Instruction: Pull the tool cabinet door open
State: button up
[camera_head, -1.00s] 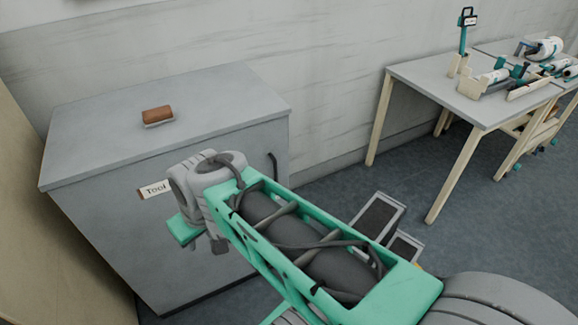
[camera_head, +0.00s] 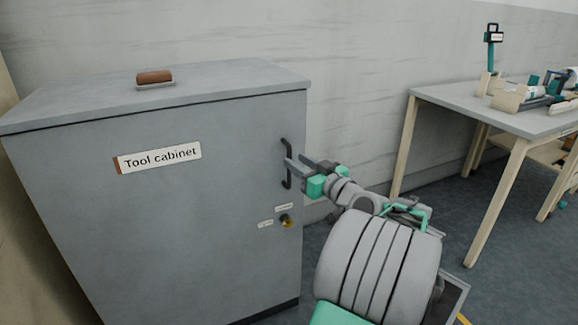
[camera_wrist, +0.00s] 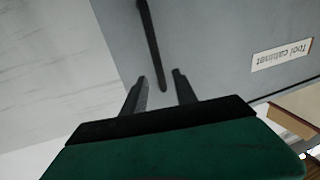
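The grey tool cabinet (camera_head: 150,230) stands at the left in the head view, its door shut and labelled "Tool cabinet". A dark vertical bar handle (camera_head: 287,150) is near the door's right edge. My gripper (camera_head: 296,168) is at the handle, pointing left towards the door. In the wrist view my gripper (camera_wrist: 160,88) has its two fingers apart, with the handle (camera_wrist: 152,45) reaching down to between the fingertips. The fingers do not appear closed on the handle. The cabinet door (camera_wrist: 220,40) fills the right of the wrist view, its label upside down.
A yellow-and-black knob (camera_head: 286,221) with small labels sits below the handle. A brush-like brown block (camera_head: 154,77) lies on the cabinet top. A workbench (camera_head: 450,95) with tools stands at the right. Grey floor lies between it and the cabinet.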

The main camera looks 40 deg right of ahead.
jog(key=w, duration=0.4)
jog(key=shift+w+d, duration=0.15)
jog(key=shift+d, duration=0.05)
jog(key=shift+c, duration=0.5)
grip_shut()
dwell(0.7)
